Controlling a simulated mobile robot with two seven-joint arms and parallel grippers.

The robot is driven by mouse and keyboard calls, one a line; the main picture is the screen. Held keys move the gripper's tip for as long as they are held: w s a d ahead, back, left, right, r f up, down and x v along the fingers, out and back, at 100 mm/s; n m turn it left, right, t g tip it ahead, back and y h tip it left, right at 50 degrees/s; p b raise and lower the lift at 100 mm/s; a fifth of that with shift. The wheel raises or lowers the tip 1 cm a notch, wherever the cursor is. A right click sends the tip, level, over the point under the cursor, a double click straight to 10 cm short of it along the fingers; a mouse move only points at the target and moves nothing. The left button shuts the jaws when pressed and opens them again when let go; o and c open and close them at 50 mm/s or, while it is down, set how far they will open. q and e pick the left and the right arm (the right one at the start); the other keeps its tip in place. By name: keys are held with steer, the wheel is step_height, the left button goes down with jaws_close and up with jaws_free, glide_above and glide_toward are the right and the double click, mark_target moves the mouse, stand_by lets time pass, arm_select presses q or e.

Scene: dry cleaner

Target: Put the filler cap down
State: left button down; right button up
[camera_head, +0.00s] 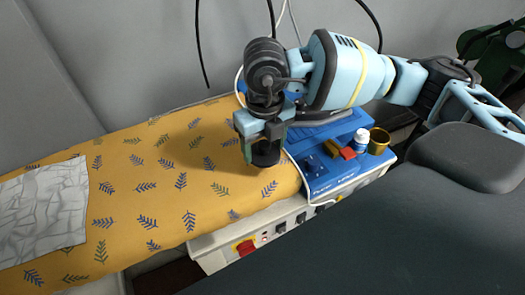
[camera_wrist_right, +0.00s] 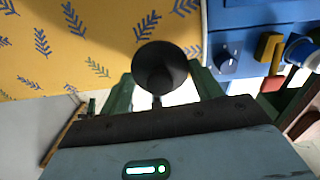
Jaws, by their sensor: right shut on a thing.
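The black round filler cap (camera_head: 265,154) is between the fingers of my right gripper (camera_head: 262,128), near the right end of the yellow leaf-patterned ironing board (camera_head: 150,205). The gripper points down and is shut on the cap. In the right wrist view the cap (camera_wrist_right: 160,68) shows as a dark, cone-like disc between the green fingers, with the yellow cloth behind it. Whether the cap touches the cloth or hangs just above it, I cannot tell. My left gripper is not in view.
The board's middle is clear.

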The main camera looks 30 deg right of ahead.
mark_target(262, 154)
steer(key=shift+w, duration=0.45)
steer(key=shift+f, duration=1.75)
steer(key=shift+s+f, duration=0.1)
steer(key=shift+f, duration=0.05)
steer(key=o, duration=1)
step_height(262, 154, up, 12)
steer(key=shift+r+p, duration=0.15)
steer(key=shift+p, duration=0.2)
